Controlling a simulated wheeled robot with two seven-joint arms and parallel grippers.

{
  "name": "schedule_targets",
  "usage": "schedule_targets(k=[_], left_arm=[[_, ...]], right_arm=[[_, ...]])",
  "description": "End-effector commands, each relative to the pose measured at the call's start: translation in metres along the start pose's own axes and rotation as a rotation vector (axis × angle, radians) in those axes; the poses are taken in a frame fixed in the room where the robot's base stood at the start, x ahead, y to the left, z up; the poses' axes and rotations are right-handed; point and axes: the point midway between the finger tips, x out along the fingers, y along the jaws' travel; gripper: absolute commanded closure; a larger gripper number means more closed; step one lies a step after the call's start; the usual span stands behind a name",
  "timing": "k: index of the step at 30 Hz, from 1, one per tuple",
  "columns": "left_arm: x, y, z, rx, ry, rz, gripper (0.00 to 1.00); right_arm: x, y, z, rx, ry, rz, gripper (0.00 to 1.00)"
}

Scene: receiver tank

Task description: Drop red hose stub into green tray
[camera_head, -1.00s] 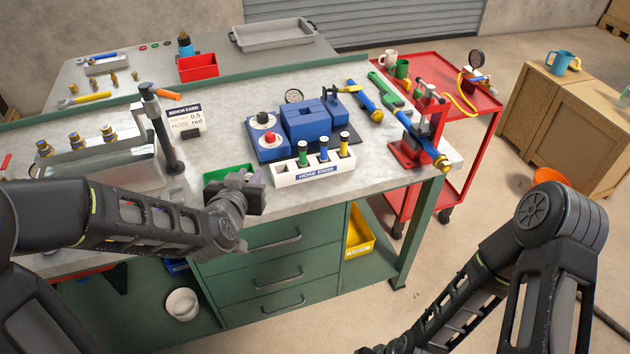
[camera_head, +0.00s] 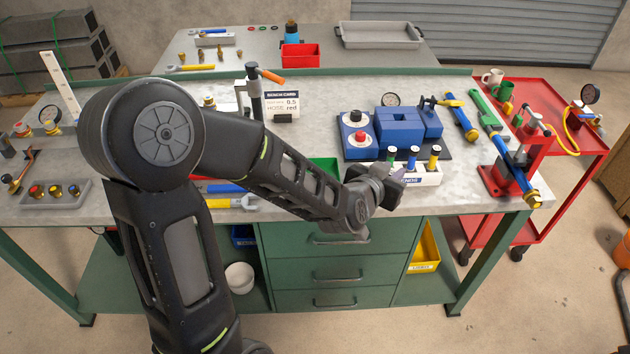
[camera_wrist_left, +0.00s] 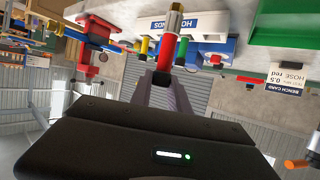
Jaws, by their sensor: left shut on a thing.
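My left gripper (camera_head: 380,188) is shut on the red hose stub (camera_wrist_left: 168,48), which has a brass end and shows between the fingers in the left wrist view. The stub cannot be made out in the head view. The gripper is at the bench's front edge, close in front of the white hose-ends rack (camera_head: 425,179). The green tray (camera_head: 322,165) is on the bench left of the gripper, partly hidden by my left arm. A green surface (camera_wrist_left: 285,24), likely the tray, shows upside down in the wrist view. My right gripper is not in view.
Green, blue and yellow stubs (camera_head: 435,155) stand in the rack. Behind it is a blue fixture (camera_head: 400,130). A bench card (camera_head: 284,105) and a post (camera_head: 254,90) stand behind the tray. A red cart (camera_head: 560,120) is at right.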

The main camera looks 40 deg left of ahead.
Motion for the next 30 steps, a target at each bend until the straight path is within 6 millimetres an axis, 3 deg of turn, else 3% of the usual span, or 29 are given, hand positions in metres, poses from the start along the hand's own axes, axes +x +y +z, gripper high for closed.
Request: schedule_targets(k=[6,12,15,19,30], left_arm=[[0.006,-0.084,-0.023,-0.027,0.004,-0.074,1.0],[-0.005,-0.172,-0.031,-0.059,0.001,-0.154,1.0],[-0.013,-0.2,-0.032,-0.073,0.001,-0.182,1.0],[-0.018,-0.216,-0.033,-0.081,0.0,-0.198,1.0],[-0.018,-0.216,-0.031,-0.082,0.001,-0.197,1.0]], right_arm=[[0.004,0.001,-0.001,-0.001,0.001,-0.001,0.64],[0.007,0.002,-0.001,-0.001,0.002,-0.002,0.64],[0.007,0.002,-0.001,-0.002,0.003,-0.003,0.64],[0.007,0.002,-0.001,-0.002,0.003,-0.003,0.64],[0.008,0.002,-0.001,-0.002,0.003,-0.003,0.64]])
